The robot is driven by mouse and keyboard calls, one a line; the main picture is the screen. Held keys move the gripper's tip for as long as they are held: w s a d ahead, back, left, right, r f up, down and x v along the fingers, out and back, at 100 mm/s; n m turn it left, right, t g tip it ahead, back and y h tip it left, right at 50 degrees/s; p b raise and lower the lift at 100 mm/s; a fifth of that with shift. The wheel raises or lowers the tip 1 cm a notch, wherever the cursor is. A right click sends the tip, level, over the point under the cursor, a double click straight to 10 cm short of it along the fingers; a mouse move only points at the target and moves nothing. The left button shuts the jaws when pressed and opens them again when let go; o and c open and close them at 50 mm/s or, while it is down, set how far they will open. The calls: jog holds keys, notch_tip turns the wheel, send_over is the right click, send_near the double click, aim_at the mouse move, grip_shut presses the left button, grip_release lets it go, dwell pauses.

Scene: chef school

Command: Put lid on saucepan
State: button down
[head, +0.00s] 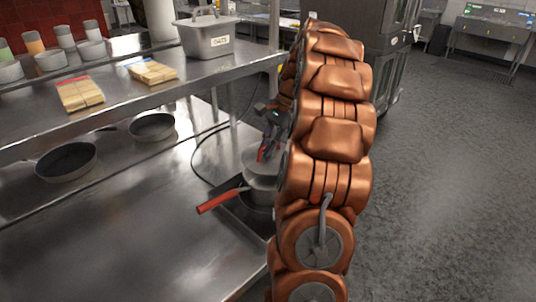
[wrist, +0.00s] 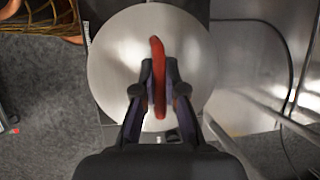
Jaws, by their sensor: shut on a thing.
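The silver round lid (head: 250,163) with a red handle is at the saucepan's mouth in the head view. My gripper (head: 266,146) is shut on the lid's red handle. In the wrist view the lid (wrist: 115,55) looks flat and fills the upper middle, its red handle (wrist: 157,48) between the fingers of my gripper (wrist: 159,92). The steel saucepan (head: 262,184) stands below the lid on a dark surface, its red-ended handle (head: 217,201) pointing left. The lid hides the pan's opening, and I cannot tell whether it rests on the rim or hovers just above.
A steel counter (head: 120,240) extends left, with two frying pans (head: 66,161) (head: 152,126) under an upper shelf (head: 130,95). The shelf holds a lidded metal container (head: 207,40), sandwich-like stacks (head: 80,94) and jars. A dark cable (head: 200,150) curves behind the saucepan. Open floor lies right.

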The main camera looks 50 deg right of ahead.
aim_at(268, 158)
jog(key=shift+w+d+f, duration=0.1)
jog(key=shift+f+p, duration=0.9)
jog(key=shift+f, duration=0.8)
jog(key=shift+f+b, duration=0.3)
jog(key=shift+f, duration=0.3)
jog(key=c, duration=1.2)
grip_release()
jog(key=shift+c, duration=0.2)
